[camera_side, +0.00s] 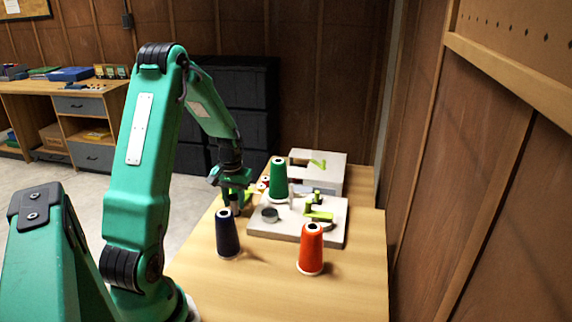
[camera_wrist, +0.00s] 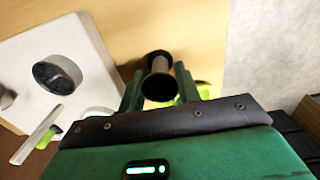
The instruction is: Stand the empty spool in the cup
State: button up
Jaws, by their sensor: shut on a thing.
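In the wrist view an empty, dark brown spool (camera_wrist: 158,87) with flared ends stands between the two green fingers of my gripper (camera_wrist: 160,80). The gripper is shut on it. The cup (camera_wrist: 57,74) is a short, round, dark-walled cup on the pale board, left of the spool in that view. In the side view my gripper (camera_side: 236,202) points down near the left edge of the board. The held spool is small and partly hidden there. The cup (camera_side: 270,215) sits on the board to the right of the gripper, apart from it.
A dark blue cone (camera_side: 228,238) and an orange cone (camera_side: 311,252) of thread stand on the table in front of the board (camera_side: 290,232). A green cone (camera_side: 278,180) stands behind the cup. A green device (camera_side: 319,213) is right of the cup.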

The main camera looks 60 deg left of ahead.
aim_at(234, 196)
jog(key=shift+r, duration=0.1)
jog(key=shift+r, duration=2.4)
jog(key=w+d+r, duration=0.5)
jog(key=w+d, duration=0.1)
jog(key=d, duration=0.4)
jog(key=shift+w+d+r, duration=0.2)
jog(key=shift+d, duration=0.15)
jog(key=shift+f, duration=1.75)
jog(key=shift+f, duration=0.7)
jog(key=shift+f, duration=0.35)
